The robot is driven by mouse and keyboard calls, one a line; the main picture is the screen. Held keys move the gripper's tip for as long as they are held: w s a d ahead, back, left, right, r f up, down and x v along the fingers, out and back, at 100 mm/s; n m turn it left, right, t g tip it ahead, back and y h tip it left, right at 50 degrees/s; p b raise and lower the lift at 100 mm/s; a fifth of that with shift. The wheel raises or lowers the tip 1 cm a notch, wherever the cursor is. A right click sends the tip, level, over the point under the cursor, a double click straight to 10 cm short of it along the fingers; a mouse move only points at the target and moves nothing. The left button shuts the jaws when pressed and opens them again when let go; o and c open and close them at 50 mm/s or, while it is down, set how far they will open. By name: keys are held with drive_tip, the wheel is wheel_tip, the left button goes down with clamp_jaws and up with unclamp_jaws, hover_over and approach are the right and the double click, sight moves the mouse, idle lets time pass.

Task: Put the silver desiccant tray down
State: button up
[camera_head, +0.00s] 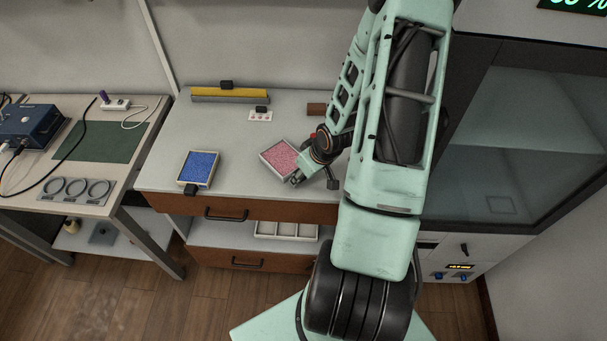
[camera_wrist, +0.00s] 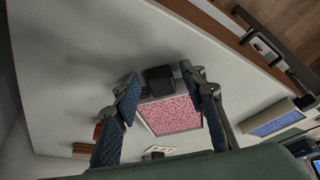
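The silver desiccant tray (camera_head: 267,160) is a pale-rimmed shallow tray filled with pink beads. It sits turned at an angle on the grey workbench, and I see no clear gap beneath it. My gripper (camera_head: 298,178) is at its front right corner. In the wrist view, the tray's pink beads (camera_wrist: 176,117) show between the fingers. Its black handle block (camera_wrist: 161,80) lies between the fingertips of my gripper (camera_wrist: 160,72). The right finger is close against the block, and a narrow gap seems to show on the left. My arm hides part of the bench to the right.
A tray of blue beads (camera_head: 200,168) with a black handle stands to the left on the bench. A yellow-and-grey bar (camera_head: 230,94) and a small white plate (camera_head: 260,116) are behind. A dark glass cabinet (camera_head: 540,140) stands right. The bench between the trays is clear.

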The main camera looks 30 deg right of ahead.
drive_tip(key=shift+r, duration=0.55)
drive_tip(key=p+v, duration=0.3)
drive_tip(key=v, duration=0.8)
drive_tip(key=shift+p, duration=0.3)
drive_tip(key=shift+d, duration=0.1)
